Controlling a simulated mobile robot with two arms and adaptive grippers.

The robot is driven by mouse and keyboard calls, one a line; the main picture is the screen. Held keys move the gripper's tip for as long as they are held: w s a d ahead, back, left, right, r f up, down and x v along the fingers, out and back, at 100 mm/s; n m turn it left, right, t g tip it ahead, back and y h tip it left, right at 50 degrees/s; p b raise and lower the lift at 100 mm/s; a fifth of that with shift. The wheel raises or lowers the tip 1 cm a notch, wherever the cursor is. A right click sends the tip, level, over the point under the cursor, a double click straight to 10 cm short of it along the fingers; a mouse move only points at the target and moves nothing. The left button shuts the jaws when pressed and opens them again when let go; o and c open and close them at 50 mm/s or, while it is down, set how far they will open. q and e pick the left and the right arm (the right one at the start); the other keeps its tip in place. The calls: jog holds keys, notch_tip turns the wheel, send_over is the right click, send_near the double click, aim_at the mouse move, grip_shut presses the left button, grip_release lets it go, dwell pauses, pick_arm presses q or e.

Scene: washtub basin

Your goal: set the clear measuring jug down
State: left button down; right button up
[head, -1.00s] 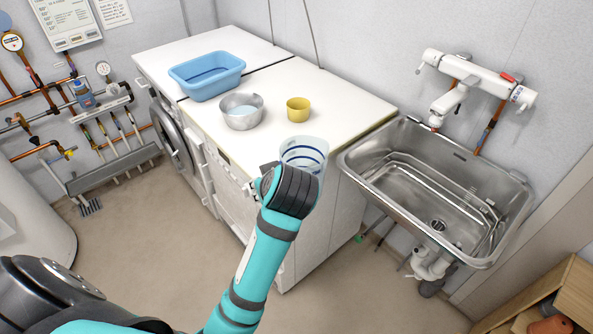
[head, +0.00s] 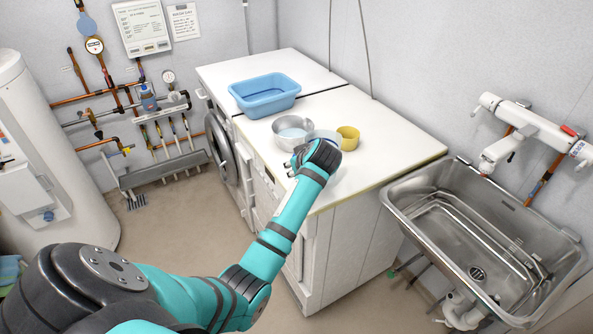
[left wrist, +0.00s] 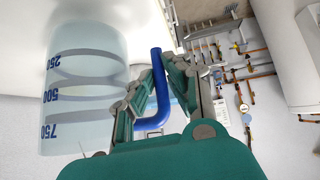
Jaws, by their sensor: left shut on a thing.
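The clear measuring jug (left wrist: 85,95), with blue 250, 500 and 750 marks, fills the left of the left wrist view. My left gripper (left wrist: 160,78) is shut on its blue handle (left wrist: 161,100). In the head view the jug (head: 325,136) is mostly hidden behind my left gripper (head: 312,160), over the white worktop (head: 385,145). It appears between the metal bowl and the yellow cup. Its base is close to the white surface; I cannot tell if it touches. My right gripper is not in view.
A metal bowl (head: 289,127) stands just left of the jug and a yellow cup (head: 348,138) just right. A blue basin (head: 265,97) is further back. The worktop's right part is clear. A steel sink (head: 480,235) lies to the right.

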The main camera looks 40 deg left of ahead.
pick_arm(q)
jog(key=shift+w+a, duration=0.35)
jog(key=shift+w, duration=0.2)
notch_tip(320, 180, down, 3)
jog(key=shift+r+p, duration=0.1)
jog(key=shift+p, duration=0.45)
jog(key=shift+f, duration=0.35)
jog(key=c, duration=1.3)
grip_release()
jog(key=shift+f, duration=0.15)
jog(key=shift+r, duration=0.2)
jog(key=b+v, duration=0.1)
jog(key=v, duration=1.1)
jog(key=shift+s, duration=0.1)
